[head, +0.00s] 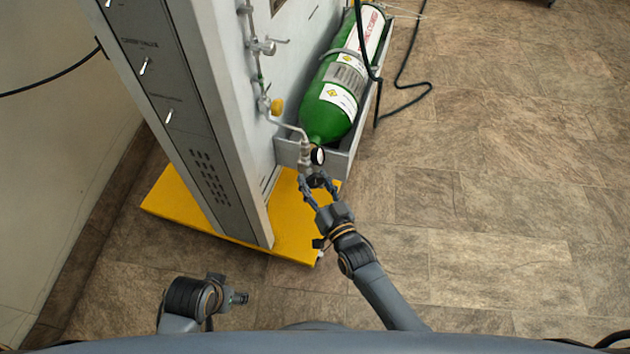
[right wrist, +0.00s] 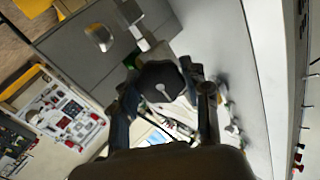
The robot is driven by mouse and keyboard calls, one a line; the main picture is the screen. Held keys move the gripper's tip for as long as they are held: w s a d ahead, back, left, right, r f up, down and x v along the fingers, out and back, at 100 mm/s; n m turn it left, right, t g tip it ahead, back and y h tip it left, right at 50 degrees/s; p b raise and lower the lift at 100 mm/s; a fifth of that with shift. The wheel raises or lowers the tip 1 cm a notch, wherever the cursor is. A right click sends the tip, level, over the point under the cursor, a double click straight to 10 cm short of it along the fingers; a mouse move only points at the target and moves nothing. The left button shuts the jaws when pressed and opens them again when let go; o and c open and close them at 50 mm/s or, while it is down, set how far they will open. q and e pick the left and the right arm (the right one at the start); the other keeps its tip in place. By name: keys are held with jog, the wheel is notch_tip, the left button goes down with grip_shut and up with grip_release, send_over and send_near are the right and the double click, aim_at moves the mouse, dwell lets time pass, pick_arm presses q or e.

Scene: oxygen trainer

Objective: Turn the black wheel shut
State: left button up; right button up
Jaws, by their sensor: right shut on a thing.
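The black wheel (right wrist: 162,85) is a dark, lobed knob seen end-on in the right wrist view. It sits between the two fingers of my right gripper (right wrist: 165,98), which is shut on it. In the head view my right gripper (head: 318,183) reaches the valve at the neck of the green cylinder (head: 330,105), just below a round gauge (head: 317,155). The wheel is mostly hidden by the fingers there. My left gripper (head: 240,298) shows small at the lower left, away from the trainer; its fingers are not clear.
The grey trainer cabinet (head: 195,110) stands on a yellow base (head: 285,225) left of the cylinder. Metal piping with a yellow knob (head: 277,106) runs along its side. A dark hose (head: 405,85) hangs beyond the cylinder. The tiled floor on the right is clear.

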jog(key=o, duration=1.2)
jog(key=shift+c, duration=0.2)
jog(key=v, duration=1.2)
